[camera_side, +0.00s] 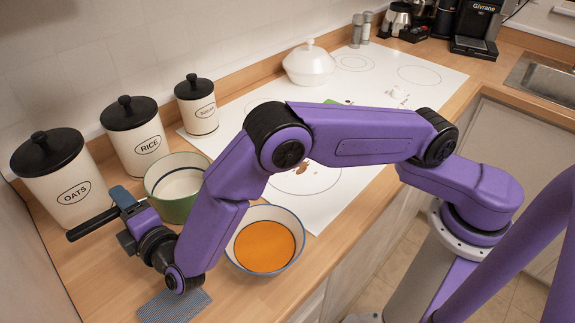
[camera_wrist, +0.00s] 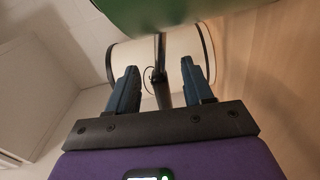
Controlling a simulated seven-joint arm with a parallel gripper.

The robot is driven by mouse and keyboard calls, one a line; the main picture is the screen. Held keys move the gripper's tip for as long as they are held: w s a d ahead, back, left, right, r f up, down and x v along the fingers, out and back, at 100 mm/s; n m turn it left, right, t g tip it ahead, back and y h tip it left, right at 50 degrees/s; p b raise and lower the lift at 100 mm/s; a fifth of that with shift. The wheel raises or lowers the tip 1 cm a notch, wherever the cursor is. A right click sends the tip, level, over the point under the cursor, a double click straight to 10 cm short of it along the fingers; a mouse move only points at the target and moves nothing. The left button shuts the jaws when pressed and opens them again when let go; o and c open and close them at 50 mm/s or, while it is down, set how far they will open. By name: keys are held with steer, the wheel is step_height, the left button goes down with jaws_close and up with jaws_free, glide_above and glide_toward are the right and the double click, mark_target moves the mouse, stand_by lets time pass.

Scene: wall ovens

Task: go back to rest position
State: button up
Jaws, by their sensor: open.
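My gripper (camera_side: 124,206) is at the left of the counter, low beside the green pot (camera_side: 176,205), with my arm bent over the counter. In the wrist view my gripper's two blue-grey fingers (camera_wrist: 160,82) stand apart. The pot's black handle (camera_side: 90,225) lies by the fingers in the side view. In the wrist view the dark handle (camera_wrist: 160,62) shows in the gap between the fingers, and I cannot tell whether it touches either one. The green pot (camera_wrist: 190,12) fills the top of that view.
White canisters marked OATS (camera_side: 58,185) and RICE (camera_side: 137,140) and a smaller canister (camera_side: 198,108) stand behind the pot. A bowl of orange contents (camera_side: 264,246) sits close to my arm. A grey cloth (camera_side: 174,307) lies at the front. A white lidded dish (camera_side: 312,66) stands farther back.

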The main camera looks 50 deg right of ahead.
steer(key=w, duration=0.2)
steer(key=shift+w, duration=0.4)
steer(key=shift+s+r, duration=0.15)
steer(key=shift+r, duration=0.1)
steer(key=shift+s+a+r, duration=0.1)
steer(key=shift+s+a, duration=0.05)
steer(key=shift+s, duration=0.1)
steer(key=s, duration=0.1)
steer(key=s+g, duration=0.1)
steer(key=s, duration=0.1)
steer(key=shift+s+a+r+m, duration=0.1)
steer(key=shift+a+m, duration=0.3)
steer(key=s+d+r+m+g+h, duration=0.25)
steer(key=s+d+g, duration=0.45)
steer(key=d, duration=0.5)
steer(key=s+d+r+m+g+h, duration=0.1)
steer(key=s+d+r+g, duration=0.3)
steer(key=s+d, duration=0.65)
steer(key=s+d+g+y, duration=0.3)
steer(key=s+d+g, duration=0.2)
steer(key=s+d, duration=0.9)
steer(key=shift+s+d+r+g, duration=0.3)
steer(key=shift+s+d+g, duration=0.1)
steer(key=shift+d, duration=0.75)
